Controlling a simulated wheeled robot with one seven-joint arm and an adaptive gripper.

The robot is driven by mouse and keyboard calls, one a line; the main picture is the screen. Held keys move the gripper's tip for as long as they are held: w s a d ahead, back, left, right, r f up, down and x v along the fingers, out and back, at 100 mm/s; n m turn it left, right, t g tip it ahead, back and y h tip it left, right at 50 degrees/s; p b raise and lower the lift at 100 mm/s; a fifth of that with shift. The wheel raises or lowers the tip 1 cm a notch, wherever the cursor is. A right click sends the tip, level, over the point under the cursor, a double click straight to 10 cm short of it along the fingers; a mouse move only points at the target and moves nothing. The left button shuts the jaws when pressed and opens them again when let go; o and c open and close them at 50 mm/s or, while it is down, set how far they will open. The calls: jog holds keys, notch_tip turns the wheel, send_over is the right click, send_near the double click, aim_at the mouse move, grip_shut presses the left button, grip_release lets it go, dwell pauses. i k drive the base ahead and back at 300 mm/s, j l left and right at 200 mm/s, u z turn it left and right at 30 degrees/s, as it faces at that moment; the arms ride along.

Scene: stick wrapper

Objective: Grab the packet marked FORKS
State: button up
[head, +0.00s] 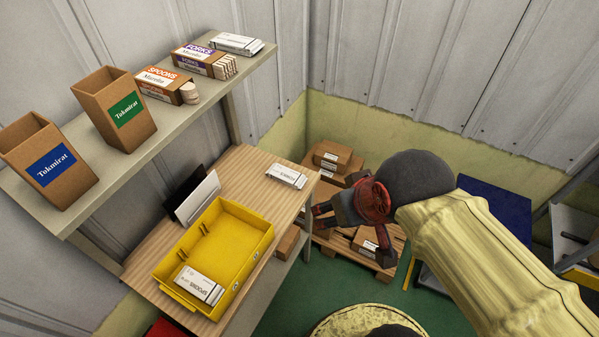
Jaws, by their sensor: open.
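A brown box with a purple FORKS label (203,62) stands on the upper shelf, its open end showing pale stick-like packets. A white packet (287,175) lies flat on the wooden worktop near its right edge; its upside-down print is too small to read surely. Another white packet (200,286), with upside-down print that looks like SPOONS, lies in the yellow tray (236,215). My gripper (350,232) is open and empty, right of the worktop packet and apart from it, above the pallet area.
The shelf (88,170) also holds an orange SPOONS box (165,86), a white packet (237,43) and two brown Tokmirat bins (115,108). Brown cartons (333,156) sit on a pallet behind my gripper. A dark blue surface (497,207) is at right.

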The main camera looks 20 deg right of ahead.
aim_at(288, 177)
jog(key=i+j+z, duration=0.1)
jog(key=z, duration=0.35)
jog(key=j+z, duration=0.3)
jog(key=z, duration=0.2)
jog(key=j+z, duration=0.2)
jog(key=z, duration=0.25)
jog(key=i+j, duration=0.05)
